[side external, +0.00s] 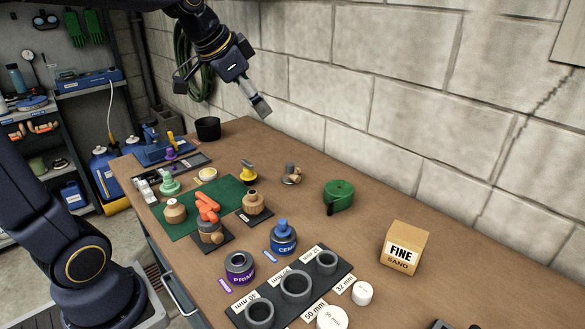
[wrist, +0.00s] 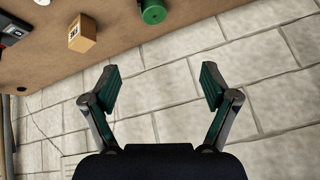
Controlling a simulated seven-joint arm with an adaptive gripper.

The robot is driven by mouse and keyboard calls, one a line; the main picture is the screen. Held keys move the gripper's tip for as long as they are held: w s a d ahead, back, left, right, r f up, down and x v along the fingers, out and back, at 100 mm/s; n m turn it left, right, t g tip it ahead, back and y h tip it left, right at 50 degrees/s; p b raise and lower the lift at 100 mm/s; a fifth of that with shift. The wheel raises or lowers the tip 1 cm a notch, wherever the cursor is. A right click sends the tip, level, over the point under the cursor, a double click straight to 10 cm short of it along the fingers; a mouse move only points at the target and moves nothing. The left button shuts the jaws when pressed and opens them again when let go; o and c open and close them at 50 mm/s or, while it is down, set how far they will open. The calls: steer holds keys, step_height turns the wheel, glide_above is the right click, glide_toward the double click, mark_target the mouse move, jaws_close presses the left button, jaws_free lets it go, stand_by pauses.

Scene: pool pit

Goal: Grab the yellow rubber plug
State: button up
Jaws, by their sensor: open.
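A small yellow piece with a dark top (side external: 248,172), which looks like the yellow rubber plug, stands on the wooden bench, right of the green mat, in the side view. I cannot make out its exact shape. My gripper (side external: 222,95) is raised above the far part of the bench, near the block wall, well clear of the plug. In the wrist view my gripper (wrist: 160,78) has its two fingers spread with nothing between them. The plug does not show in the wrist view.
Close by are grey-and-tan fittings (side external: 291,174), a wooden-looking piece (side external: 253,203) and a green roll (side external: 339,196). A sand box (side external: 404,248), blue cement can (side external: 283,238) and ring holder (side external: 318,297) stand nearer. A black cup (side external: 208,129) is at the back.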

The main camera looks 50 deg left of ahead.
steer(key=w+a+f+n, duration=0.1)
steer(key=w+a+f, duration=0.15)
steer(key=a, duration=0.25)
steer(key=w+a+f, duration=0.2)
steer(key=w+a, duration=0.2)
steer(key=a, duration=0.2)
steer(key=n+g, duration=0.2)
steer(key=n, duration=0.1)
glide_above(247, 162)
steer(key=s, duration=0.3)
steer(key=f, duration=2)
steer(key=shift+w+f, duration=0.25)
steer(key=shift+x, duration=2.95)
steer(key=shift+d, duration=0.15)
steer(key=c, duration=1.5)
